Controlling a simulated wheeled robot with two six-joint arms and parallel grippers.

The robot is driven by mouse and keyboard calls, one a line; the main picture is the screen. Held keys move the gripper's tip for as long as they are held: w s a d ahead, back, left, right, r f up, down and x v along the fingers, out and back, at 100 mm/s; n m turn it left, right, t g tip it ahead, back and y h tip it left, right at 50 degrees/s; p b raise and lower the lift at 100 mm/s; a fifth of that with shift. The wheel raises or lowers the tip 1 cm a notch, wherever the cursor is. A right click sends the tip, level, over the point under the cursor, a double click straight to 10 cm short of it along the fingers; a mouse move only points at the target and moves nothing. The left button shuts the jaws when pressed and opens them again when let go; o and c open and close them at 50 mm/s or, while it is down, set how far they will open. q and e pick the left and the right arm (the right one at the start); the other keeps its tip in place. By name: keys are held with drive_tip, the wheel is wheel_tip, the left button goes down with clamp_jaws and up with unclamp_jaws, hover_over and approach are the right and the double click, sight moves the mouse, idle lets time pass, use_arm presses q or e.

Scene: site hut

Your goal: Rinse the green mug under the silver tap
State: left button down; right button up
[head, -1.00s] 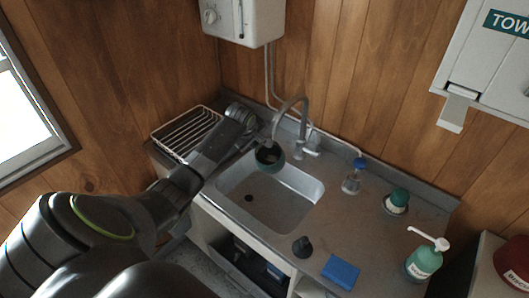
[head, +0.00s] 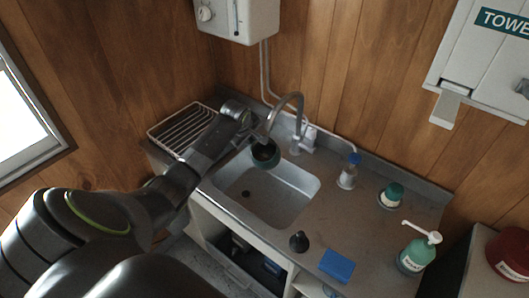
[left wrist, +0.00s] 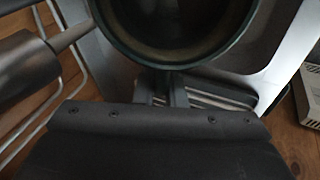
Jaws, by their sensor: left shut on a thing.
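The green mug (head: 267,164) is held over the back left part of the sink basin, its dark opening facing up toward the camera. My left gripper (head: 256,142) is shut on it. The silver tap (head: 291,97) arches over from behind, its spout end just above the mug; I cannot make out any water. In the left wrist view the mug's dark green rim (left wrist: 185,62) fills the top middle, its inside shadowed. The gripper's fingers are mostly hidden there. My right gripper is not in view.
The metal sink (head: 285,203) is empty below the mug. A wire rack (head: 181,130) stands left of it. On the counter right are a blue-capped bottle (head: 348,174), a green-topped container (head: 391,195), a dark bottle (head: 299,241), a blue sponge (head: 337,265) and a pump bottle (head: 414,257).

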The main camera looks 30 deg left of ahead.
use_arm(q)
drive_tip(key=shift+w+d, duration=0.1)
drive_tip(key=shift+w+d, duration=0.15)
drive_tip(key=shift+d, duration=0.35)
drive_tip(key=s+d, duration=0.2)
drive_tip(key=s, duration=0.5)
drive_tip(key=shift+s+d, duration=0.25)
drive_tip(key=shift+s, duration=0.1)
idle(0.4)
idle(1.2)
drive_tip(key=s+d+r, duration=0.1)
drive_tip(key=s+r, duration=0.3)
drive_tip(key=shift+s+d, duration=0.25)
drive_tip(key=shift+s, duration=0.15)
idle(0.5)
